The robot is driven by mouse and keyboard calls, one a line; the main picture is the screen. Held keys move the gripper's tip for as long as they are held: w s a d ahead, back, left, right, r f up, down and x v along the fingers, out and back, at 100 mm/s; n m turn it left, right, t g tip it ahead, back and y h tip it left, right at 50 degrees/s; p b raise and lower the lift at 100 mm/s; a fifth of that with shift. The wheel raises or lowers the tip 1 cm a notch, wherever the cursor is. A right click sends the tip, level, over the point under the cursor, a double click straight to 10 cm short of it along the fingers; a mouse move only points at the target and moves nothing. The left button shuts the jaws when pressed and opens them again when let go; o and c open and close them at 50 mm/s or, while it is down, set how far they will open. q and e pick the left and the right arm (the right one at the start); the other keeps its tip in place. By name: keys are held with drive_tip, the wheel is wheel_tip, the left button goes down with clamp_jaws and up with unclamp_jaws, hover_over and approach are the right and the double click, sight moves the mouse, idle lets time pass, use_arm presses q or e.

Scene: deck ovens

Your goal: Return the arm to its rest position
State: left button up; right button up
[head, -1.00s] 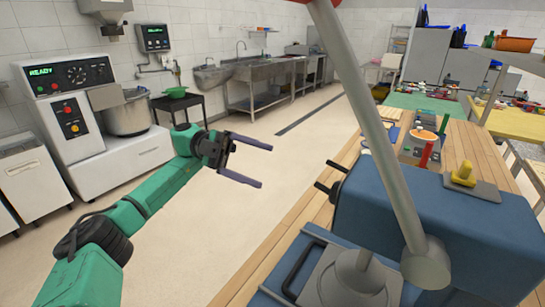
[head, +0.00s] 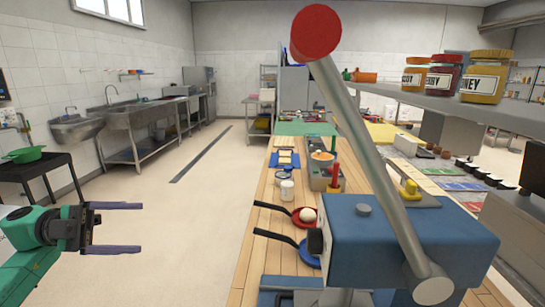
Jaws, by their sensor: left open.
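My left arm, green with a black wrist, comes in at the lower left edge of the head view. Its gripper (head: 140,228) is open and empty. The two dark fingers point to the right and are wide apart over bare floor, clear of the bench and the machine. Most of the arm is cut off by the picture's edge. My right arm and gripper are not in view.
A blue machine (head: 405,235) with a long grey lever topped by a red knob (head: 316,32) stands at the wooden bench (head: 258,215). Two pans lie beside it. A dark stand (head: 40,172) with a green bowl (head: 25,154) is behind my gripper. The central floor is clear.

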use_arm(q)
drive_tip(key=w+a+f+n+t+y, duration=0.1)
drive_tip(key=w+f+n+t+y, duration=0.2)
drive_tip(key=w+f+n+t, duration=1.15)
drive_tip(key=s+a+f+n+y, duration=0.1)
drive_tip(key=s+f+n+y, duration=0.2)
drive_tip(key=f, duration=0.7)
drive_tip(key=s+a+f+n+y, duration=0.15)
drive_tip(key=f+y, duration=0.35)
drive_tip(key=f, duration=0.5)
drive_tip(key=s+a+f+n+y, duration=0.1)
drive_tip(key=a+f+n+y, duration=0.2)
drive_tip(key=f, duration=0.7)
drive_tip(key=s+d+f+n+g+y, duration=0.2)
drive_tip(key=s+f+n+g+y, duration=0.3)
drive_tip(key=s+f, duration=1.2)
drive_tip(key=s+d+f+g, duration=0.2)
drive_tip(key=s+f, duration=0.2)
drive_tip(key=s, duration=0.4)
drive_tip(key=s+d+f+g, duration=0.2)
drive_tip(key=s+f+g, duration=0.1)
drive_tip(key=s, duration=0.6)
drive_tip(key=s+d+f+g, duration=0.1)
drive_tip(key=s+f+g, duration=0.2)
drive_tip(key=s, duration=0.6)
drive_tip(key=shift+s+d+f, duration=0.15)
drive_tip(key=shift+d+f, duration=0.25)
drive_tip(key=shift+f, duration=0.45)
drive_tip(key=shift+g, duration=0.25)
